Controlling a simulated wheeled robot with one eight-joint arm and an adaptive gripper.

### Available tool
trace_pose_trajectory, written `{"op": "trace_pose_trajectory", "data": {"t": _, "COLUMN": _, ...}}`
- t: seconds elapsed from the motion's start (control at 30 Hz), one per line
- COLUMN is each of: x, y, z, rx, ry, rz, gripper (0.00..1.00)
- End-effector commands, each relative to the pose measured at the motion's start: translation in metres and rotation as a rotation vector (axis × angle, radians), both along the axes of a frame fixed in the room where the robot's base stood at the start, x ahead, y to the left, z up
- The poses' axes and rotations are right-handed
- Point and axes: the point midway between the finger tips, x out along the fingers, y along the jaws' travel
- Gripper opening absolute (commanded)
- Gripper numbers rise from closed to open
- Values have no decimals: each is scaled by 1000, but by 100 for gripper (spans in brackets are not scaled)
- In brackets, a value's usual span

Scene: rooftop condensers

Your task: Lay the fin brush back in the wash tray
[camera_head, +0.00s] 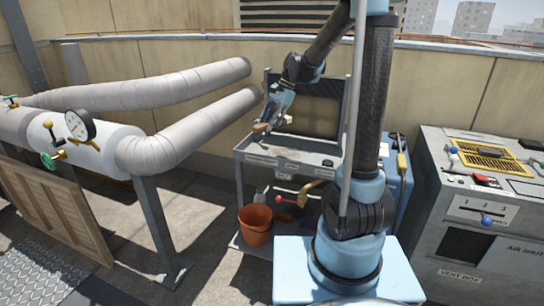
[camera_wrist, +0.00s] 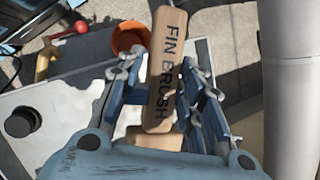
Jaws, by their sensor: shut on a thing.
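The fin brush (camera_wrist: 160,85) has a tan wooden body with its name in dark letters. My gripper (camera_wrist: 165,72) is shut on it, with blue fingers on both sides of the body. In the head view my gripper (camera_head: 276,112) hangs over the left part of a grey cart top, and the brush (camera_head: 261,127) shows small below it. The cart top (camera_head: 290,157) has several labels along its front edge, too small to read. I cannot tell which part is the wash tray. The brush appears apart from the cart top.
An orange bucket (camera_head: 255,224) stands on the cart's lower shelf, near a red-knobbed brass valve (camera_head: 300,198). A dark round thing (camera_wrist: 22,121) sits on the cart top. Thick lagged pipes (camera_head: 190,132) run at left. A grey control cabinet (camera_head: 480,215) stands at right.

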Motion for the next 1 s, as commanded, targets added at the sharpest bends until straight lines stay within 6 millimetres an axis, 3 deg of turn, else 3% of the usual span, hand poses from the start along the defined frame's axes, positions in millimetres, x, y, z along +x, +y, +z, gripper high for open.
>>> {"op": "trace_pose_trajectory", "data": {"t": 0.3, "x": 2, "y": -3, "z": -44, "rx": 0, "ry": 0, "rz": -5, "gripper": 0}}
{"op": "trace_pose_trajectory", "data": {"t": 0.57, "x": 2, "y": -5, "z": -63, "rx": 0, "ry": 0, "rz": -8, "gripper": 0}}
{"op": "trace_pose_trajectory", "data": {"t": 0.8, "x": 2, "y": -6, "z": -92, "rx": 0, "ry": 0, "rz": -8, "gripper": 0}}
{"op": "trace_pose_trajectory", "data": {"t": 1.0, "x": 2, "y": -6, "z": -99, "rx": 0, "ry": 0, "rz": -8, "gripper": 0}}
